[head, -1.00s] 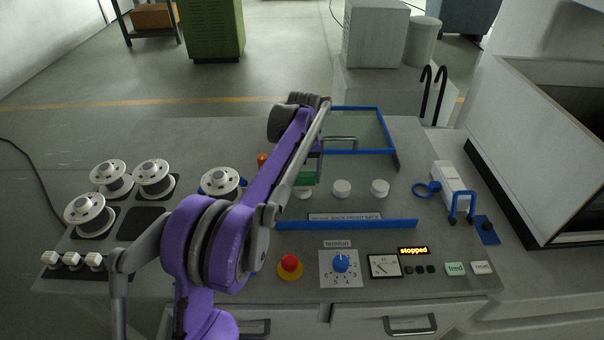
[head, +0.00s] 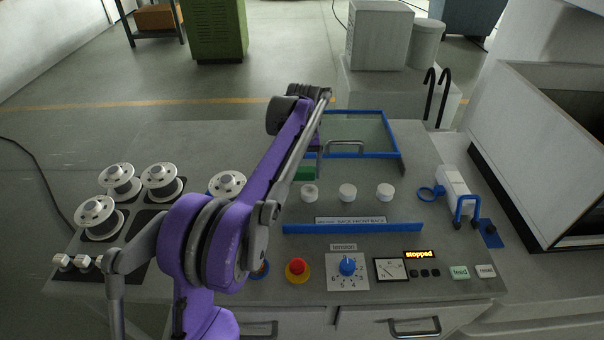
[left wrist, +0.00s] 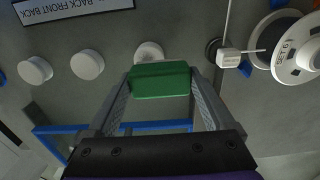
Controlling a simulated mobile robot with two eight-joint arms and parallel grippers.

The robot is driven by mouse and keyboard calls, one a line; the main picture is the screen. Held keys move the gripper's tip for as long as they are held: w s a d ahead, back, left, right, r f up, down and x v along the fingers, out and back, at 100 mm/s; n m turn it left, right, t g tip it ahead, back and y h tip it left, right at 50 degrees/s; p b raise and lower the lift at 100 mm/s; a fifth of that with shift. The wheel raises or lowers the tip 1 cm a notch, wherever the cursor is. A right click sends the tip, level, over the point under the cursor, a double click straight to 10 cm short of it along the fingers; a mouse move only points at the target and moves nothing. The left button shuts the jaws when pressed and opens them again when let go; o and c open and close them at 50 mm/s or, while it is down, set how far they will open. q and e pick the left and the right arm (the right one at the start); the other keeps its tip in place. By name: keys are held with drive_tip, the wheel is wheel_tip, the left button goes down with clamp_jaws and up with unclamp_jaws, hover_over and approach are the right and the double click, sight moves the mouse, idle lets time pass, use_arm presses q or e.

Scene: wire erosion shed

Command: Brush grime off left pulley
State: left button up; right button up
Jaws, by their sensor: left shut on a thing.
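Three white round pulleys stand in a row on the grey panel. The left pulley (head: 309,193) shows whole in the head view; in the left wrist view, which is turned round, this left pulley (left wrist: 149,50) is partly covered by a green block. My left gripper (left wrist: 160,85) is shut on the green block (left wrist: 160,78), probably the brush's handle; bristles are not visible. In the head view the green block (head: 304,172) is just behind the left pulley, partly hidden by my arm. I cannot tell whether they touch. My right gripper is out of view.
The middle pulley (head: 347,193) and right pulley (head: 385,192) stand close by. A blue bar (head: 352,228) lies in front, a blue-framed clear cover (head: 362,135) behind. Spools (head: 162,180) stand at left. The display (head: 420,254) reads "stopped".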

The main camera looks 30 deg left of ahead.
sight(303, 169)
use_arm(q)
wheel_tip(303, 169, up, 3)
drive_tip(key=shift+a+f+p, duration=0.1)
drive_tip(key=shift+p, duration=0.4)
drive_tip(key=shift+r+p, duration=0.4)
drive_tip(key=shift+r, duration=0.45)
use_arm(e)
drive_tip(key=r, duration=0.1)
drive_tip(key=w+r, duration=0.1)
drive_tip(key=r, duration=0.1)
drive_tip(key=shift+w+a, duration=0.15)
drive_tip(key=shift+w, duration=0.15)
use_arm(q)
drive_tip(key=shift+s, duration=0.1)
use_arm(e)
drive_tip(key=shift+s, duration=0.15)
